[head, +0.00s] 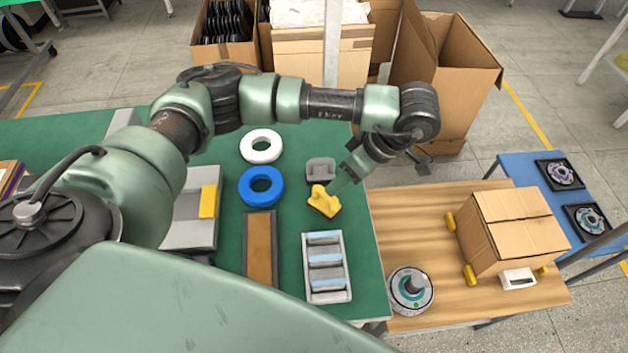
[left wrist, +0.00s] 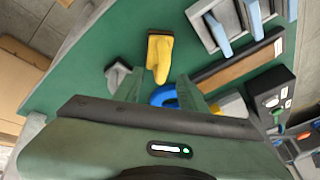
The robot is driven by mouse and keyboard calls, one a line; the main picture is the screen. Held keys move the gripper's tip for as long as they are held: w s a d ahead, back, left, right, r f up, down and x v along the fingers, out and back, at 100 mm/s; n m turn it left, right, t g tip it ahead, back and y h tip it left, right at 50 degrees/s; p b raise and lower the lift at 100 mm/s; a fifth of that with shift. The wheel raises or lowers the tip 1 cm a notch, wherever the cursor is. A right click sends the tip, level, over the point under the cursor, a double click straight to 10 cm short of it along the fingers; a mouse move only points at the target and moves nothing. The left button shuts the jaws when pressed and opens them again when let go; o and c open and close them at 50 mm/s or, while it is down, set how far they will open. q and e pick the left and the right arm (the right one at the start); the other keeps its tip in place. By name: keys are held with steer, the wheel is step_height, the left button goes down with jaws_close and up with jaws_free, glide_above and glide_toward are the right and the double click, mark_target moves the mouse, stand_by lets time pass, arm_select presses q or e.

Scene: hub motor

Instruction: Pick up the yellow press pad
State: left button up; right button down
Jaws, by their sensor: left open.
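The yellow press pad (head: 324,203) stands on the green table near its right edge, with a raised grip on a wider base. In the left wrist view the pad (left wrist: 159,54) lies just beyond the fingertips. My left gripper (head: 338,186) is above and beside the pad in the head view, partly overlapping it. Its two fingers are apart in the left wrist view (left wrist: 160,90), with nothing held between them. I cannot tell whether a finger touches the pad. My right gripper is not in view.
A grey block (head: 320,169) sits just behind the pad. A blue ring (head: 261,199), a white ring (head: 261,158) and a grey slotted holder (head: 309,283) are nearby. A wooden table with a carton (head: 515,228) and hub motor (head: 410,303) adjoins on the right.

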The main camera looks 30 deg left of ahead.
arm_select(q)
steer(key=shift+s+a+f, duration=0.1)
steer(key=shift+s+f, duration=0.2)
steer(key=shift+f, duration=0.25)
steer(key=shift+s+f, duration=0.3)
steer(key=shift+f, duration=0.25)
steer(key=x, duration=0.2)
steer(key=p+x, duration=0.1)
steer(key=shift+w+a+f, duration=0.1)
steer(key=shift+a+f, duration=0.1)
steer(key=shift+a, duration=0.35)
steer(key=shift+a+f, duration=0.15)
steer(key=shift+f, duration=0.35)
steer(key=c, duration=0.8)
jaws_close()
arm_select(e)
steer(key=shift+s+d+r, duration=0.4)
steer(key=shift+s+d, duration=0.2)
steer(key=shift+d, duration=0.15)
